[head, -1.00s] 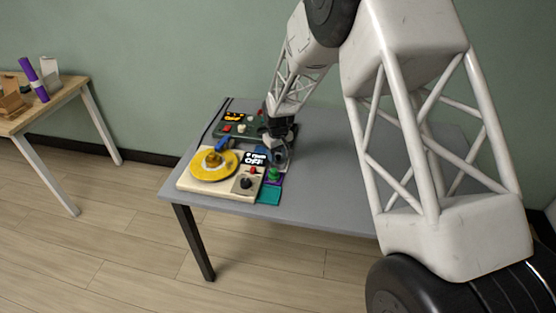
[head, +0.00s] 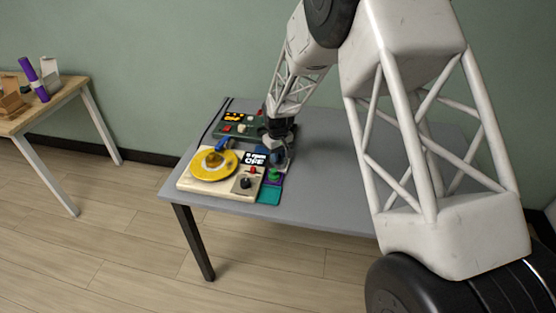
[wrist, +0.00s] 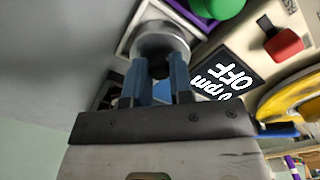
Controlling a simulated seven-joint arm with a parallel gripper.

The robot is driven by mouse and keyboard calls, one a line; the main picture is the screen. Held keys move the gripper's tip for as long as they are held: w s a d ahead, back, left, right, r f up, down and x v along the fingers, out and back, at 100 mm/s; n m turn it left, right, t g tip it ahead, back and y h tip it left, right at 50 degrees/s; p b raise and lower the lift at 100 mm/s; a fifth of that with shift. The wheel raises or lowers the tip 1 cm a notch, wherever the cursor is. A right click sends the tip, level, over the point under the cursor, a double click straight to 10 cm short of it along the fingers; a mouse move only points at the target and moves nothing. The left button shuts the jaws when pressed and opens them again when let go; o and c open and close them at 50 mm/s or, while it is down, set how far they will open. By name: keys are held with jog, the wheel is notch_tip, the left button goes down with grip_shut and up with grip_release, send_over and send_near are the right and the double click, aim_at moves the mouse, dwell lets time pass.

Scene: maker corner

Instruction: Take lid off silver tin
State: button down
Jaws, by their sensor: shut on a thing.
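In the wrist view the silver tin (wrist: 160,38) shows as a round, shiny metal shape just beyond my fingertips. My gripper (wrist: 158,72) has its two blue fingers closed on the small grey knob-like part at its near side, which looks like the lid's handle. I cannot tell whether the lid is apart from the tin. In the head view my gripper (head: 279,155) is low over the right end of the devices on the grey table, and it largely hides the tin.
A green knob (head: 274,174) and teal tray (head: 269,195) are in front. A dark green device (head: 240,122) is behind. The table's right is clear.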

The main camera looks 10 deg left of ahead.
jog(key=shift+r, duration=0.1)
dwell(0.3)
jog(key=shift+r, duration=1.45)
jog(key=shift+s+d+r, duration=0.1)
jog(key=shift+s+r, duration=0.1)
jog(key=shift+r, duration=0.05)
jog(key=s+d, duration=0.3)
jog(key=s, duration=0.4)
jog(key=s+d+r, duration=0.1)
jog(key=s+d, duration=0.2)
jog(key=s, duration=0.4)
jog(key=shift+d+r, duration=0.2)
jog(key=shift+d, duration=0.05)
jog(key=w+a+r, duration=0.1)
jog(key=w+a, duration=0.6)
jog(key=w, duration=0.3)
jog(key=w+a+r, duration=0.1)
jog(key=w+a, duration=0.6)
jog(key=w, duration=0.4)
jog(key=shift+a+r, duration=0.25)
